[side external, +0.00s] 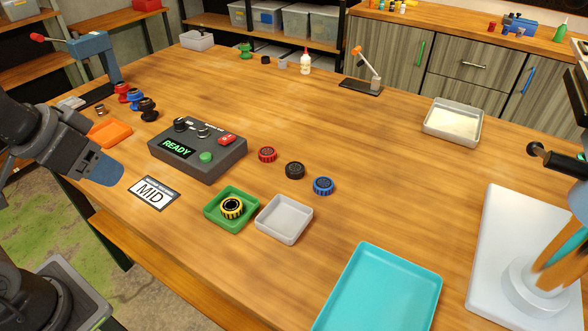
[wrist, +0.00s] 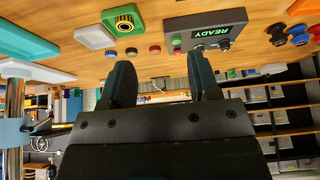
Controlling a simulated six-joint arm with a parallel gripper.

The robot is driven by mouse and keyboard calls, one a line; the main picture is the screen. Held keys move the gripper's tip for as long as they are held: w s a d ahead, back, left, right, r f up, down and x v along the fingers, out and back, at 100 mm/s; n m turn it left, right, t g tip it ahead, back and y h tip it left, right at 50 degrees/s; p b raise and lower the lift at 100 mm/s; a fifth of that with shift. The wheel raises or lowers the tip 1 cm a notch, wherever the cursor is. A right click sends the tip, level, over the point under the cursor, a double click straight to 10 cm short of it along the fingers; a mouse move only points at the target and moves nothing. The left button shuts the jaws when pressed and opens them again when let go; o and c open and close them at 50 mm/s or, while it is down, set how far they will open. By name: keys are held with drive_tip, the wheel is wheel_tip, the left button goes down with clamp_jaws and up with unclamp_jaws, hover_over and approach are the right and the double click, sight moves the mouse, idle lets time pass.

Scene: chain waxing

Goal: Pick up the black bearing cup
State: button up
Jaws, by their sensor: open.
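A ridged black round cup (side external: 294,170) stands on the wooden table between a similar red one (side external: 267,154) and a blue one (side external: 323,185). In the wrist view the black cup (wrist: 132,52) is small, in the same row. Another black, knob-shaped piece (side external: 148,108) stands at the left beside a blue (side external: 135,99) and a red one (side external: 122,92). I cannot tell from looks alone which black piece is the bearing cup. My gripper (side external: 104,172) is at the left, apart from both. Its fingers are spread and empty in the wrist view (wrist: 163,78).
A dark control box (side external: 197,152) reading READY lies between my gripper and the row of cups. A MID card (side external: 153,193), green tray (side external: 208,210) with a yellow-black ring (side external: 232,207), grey tray (side external: 285,232) and turquoise tray (side external: 375,295) lie nearer.

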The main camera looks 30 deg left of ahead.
drive_tip(key=o, duration=0.4)
drive_tip(key=shift+c, duration=0.2)
drive_tip(key=w+d+r+m+g, duration=0.1)
drive_tip(key=w+d+r+m, duration=0.1)
drive_tip(key=w+r+m, duration=0.5)
drive_tip(key=m+g, duration=0.5)
drive_tip(key=m, duration=0.8)
hover_over(295, 167)
wheel_tip(295, 167, down, 11)
wheel_tip(295, 167, down, 14)
drive_tip(key=shift+r, duration=0.15)
